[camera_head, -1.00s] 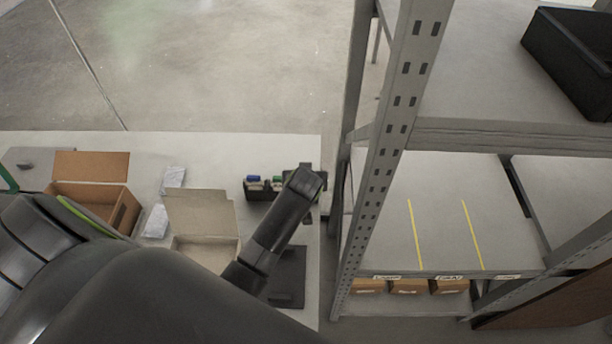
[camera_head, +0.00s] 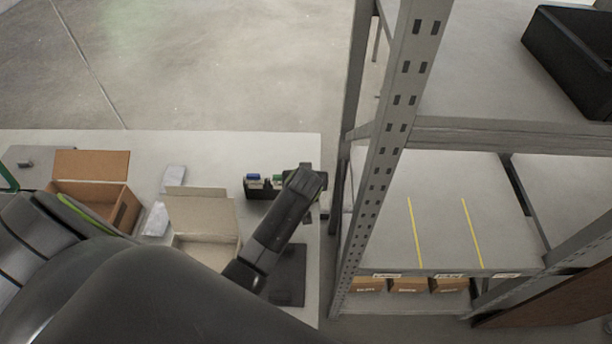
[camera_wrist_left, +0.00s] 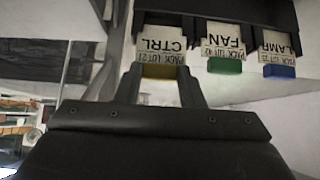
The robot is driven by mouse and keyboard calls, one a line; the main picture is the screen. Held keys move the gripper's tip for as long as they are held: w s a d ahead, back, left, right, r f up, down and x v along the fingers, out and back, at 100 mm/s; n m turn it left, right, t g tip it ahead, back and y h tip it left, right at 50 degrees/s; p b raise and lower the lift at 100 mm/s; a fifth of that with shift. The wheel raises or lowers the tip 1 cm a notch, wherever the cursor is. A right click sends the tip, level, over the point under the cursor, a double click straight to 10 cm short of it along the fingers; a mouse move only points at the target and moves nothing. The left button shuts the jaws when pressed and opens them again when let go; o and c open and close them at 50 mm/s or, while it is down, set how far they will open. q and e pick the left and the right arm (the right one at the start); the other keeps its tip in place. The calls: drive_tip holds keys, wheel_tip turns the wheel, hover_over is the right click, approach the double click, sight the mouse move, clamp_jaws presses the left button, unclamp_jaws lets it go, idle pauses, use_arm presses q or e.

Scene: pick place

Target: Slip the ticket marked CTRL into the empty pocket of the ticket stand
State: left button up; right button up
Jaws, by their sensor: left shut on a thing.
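The CTRL ticket (camera_wrist_left: 162,44), pale with a yellow end, is between the fingers of my left gripper (camera_wrist_left: 160,76), which is shut on it. The black ticket stand (camera_wrist_left: 225,18) is right at the ticket's far end; the ticket lines up with a pocket there, but how deep it sits I cannot tell. The FAN ticket (camera_wrist_left: 226,50) with a green end and the LAMP ticket (camera_wrist_left: 279,55) with a blue end sit in the stand beside it. In the head view my left gripper (camera_head: 305,180) is over the stand's right end (camera_head: 258,194) and hides it. My right gripper is not in view.
On the white table (camera_head: 230,150) stand an open brown box (camera_head: 95,195) and an open pale box (camera_head: 205,225), left of the stand. White packets (camera_head: 156,219) lie between them. A dark mat (camera_head: 288,280) is nearer. A metal shelf rack (camera_head: 385,140) rises just to the right.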

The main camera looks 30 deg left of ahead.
use_arm(q)
drive_tip(key=shift+f, duration=0.55)
idle(0.4)
drive_tip(key=o, duration=0.9)
drive_tip(key=shift+o, duration=0.2)
drive_tip(key=shift+c, duration=0.6)
wheel_tip(320, 180, up, 8)
drive_tip(key=p, duration=0.7)
drive_tip(key=shift+p, duration=0.4)
